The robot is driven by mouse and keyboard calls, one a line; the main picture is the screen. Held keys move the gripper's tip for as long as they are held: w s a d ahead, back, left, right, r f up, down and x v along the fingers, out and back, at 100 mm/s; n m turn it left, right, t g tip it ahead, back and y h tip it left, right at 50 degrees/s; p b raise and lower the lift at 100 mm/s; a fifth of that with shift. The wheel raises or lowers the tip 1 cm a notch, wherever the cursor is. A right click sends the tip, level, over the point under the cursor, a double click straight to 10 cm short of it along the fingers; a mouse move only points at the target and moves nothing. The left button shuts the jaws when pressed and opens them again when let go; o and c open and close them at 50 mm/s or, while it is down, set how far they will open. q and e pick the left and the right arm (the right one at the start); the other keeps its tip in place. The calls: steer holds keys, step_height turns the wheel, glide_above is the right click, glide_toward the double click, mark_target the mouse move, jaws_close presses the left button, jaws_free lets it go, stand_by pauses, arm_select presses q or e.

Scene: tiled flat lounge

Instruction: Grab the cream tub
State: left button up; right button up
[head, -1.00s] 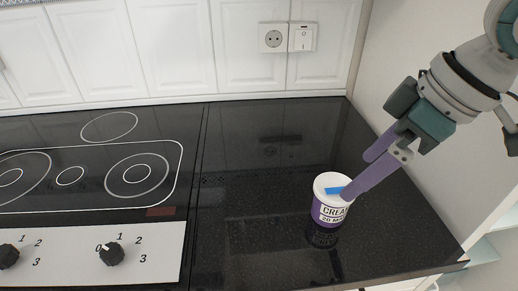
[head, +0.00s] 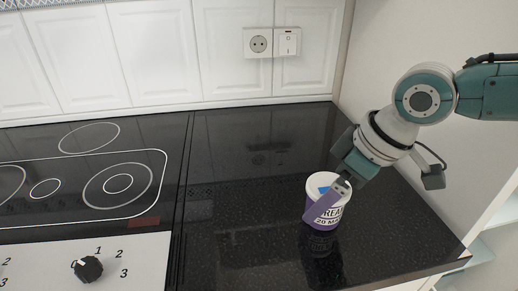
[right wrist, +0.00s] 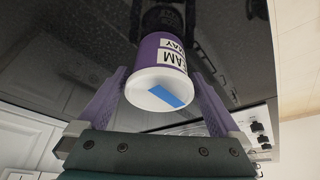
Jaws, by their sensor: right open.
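The cream tub (head: 328,214) is purple and white with a white lid and a blue patch on top. It stands upright on the black counter, right of the stove. My right gripper (head: 318,205) is at the tub, with one purple finger in front of it in the head view. In the right wrist view the tub (right wrist: 160,62) lies between the two spread fingers of the gripper (right wrist: 158,98), with gaps visible on both sides near the lid. The gripper is open. The far finger is mostly hidden in the head view. My left gripper is not in view.
The stove (head: 70,190) with ring burners and a knob (head: 88,268) is at the left. The black counter (head: 235,215) is clear around the tub. White panels with a socket (head: 258,43) stand behind, and a pale wall (head: 420,60) is at the right.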

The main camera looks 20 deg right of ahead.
steer(key=shift+c, duration=1.4)
steer(key=c, duration=1.1)
steer(key=shift+o, duration=0.2)
